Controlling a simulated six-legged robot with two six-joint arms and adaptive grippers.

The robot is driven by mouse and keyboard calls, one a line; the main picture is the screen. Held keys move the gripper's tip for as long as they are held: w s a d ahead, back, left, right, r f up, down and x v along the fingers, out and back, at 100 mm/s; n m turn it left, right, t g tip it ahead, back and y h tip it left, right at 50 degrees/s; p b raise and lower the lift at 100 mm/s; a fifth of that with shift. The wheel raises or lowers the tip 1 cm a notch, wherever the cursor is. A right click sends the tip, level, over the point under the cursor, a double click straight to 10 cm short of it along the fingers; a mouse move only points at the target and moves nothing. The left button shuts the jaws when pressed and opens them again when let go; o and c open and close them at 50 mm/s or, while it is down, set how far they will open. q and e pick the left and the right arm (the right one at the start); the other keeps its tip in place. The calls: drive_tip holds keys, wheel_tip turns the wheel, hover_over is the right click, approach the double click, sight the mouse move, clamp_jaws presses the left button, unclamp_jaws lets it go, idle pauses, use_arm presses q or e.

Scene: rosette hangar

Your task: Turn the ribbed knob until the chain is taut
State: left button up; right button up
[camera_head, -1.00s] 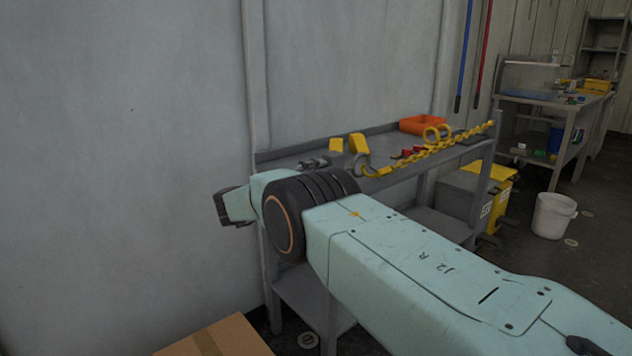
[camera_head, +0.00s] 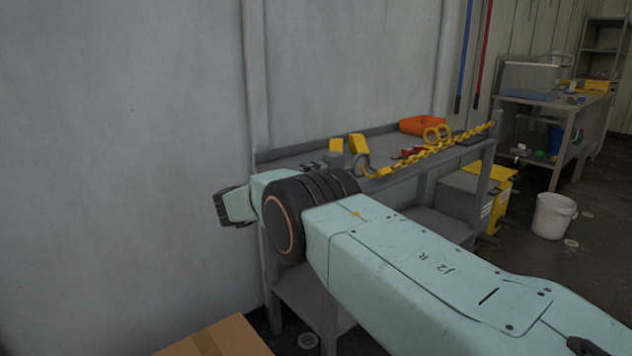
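A yellow chain (camera_head: 445,146) runs along the bench's front side, from a yellow hook or ring (camera_head: 366,164) up to the right end post. It looks nearly straight, but I cannot tell its tension. Two yellow blocks (camera_head: 358,145) stand near its left end. I cannot make out the ribbed knob; my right arm covers part of the bench there. Small dark parts (camera_head: 312,166) just behind that arm may be my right gripper; its fingers cannot be made out clearly. My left gripper is not in view.
The grey bench (camera_head: 290,155) stands against the wall. It holds an orange bin (camera_head: 424,125), yellow rings (camera_head: 437,133) and small red items (camera_head: 413,152). A cardboard box (camera_head: 220,340) is at the bottom left. A white bucket (camera_head: 553,215) stands on the floor at right.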

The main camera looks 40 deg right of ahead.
drive_tip(key=m+b, duration=0.4)
drive_tip(key=m, duration=1)
drive_tip(key=shift+m+b, duration=0.35)
drive_tip(key=shift+m, duration=0.05)
drive_tip(key=m+b, duration=0.3)
drive_tip(key=m, duration=1.2)
drive_tip(key=shift+b, duration=0.35)
